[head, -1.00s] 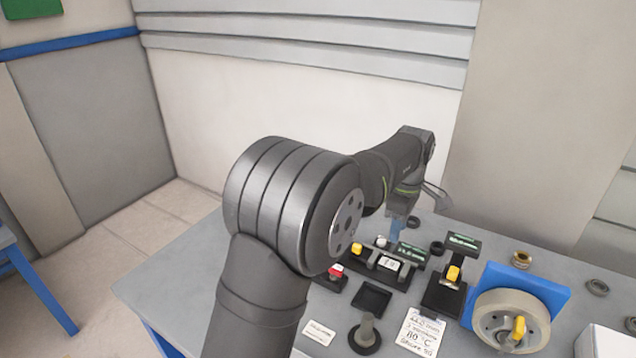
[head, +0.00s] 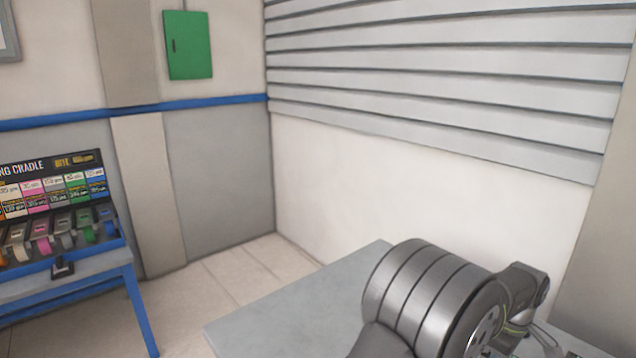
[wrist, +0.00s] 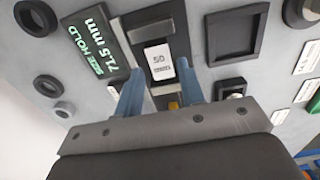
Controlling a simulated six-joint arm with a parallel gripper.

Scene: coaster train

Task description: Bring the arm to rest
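My arm shows at the lower right of the head view, its big grey joint (head: 425,300) over the table (head: 290,300). My gripper is out of sight in the head view. In the wrist view my gripper (wrist: 160,88) has its two blue fingers well apart with nothing held between them. Beyond the fingers is a black gauge with a display (wrist: 95,40) reading "71.5 mm" and "SIZE HOLD". A white label (wrist: 158,62) on its dark base shows between the fingertips. I cannot tell whether the fingers touch the gauge.
In the wrist view a black square tray (wrist: 237,34) lies right of the gauge, and dark rings (wrist: 48,86) lie left. In the head view a rack of coloured rolls (head: 60,215) stands on a blue-legged bench at left. The table's far left corner is bare.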

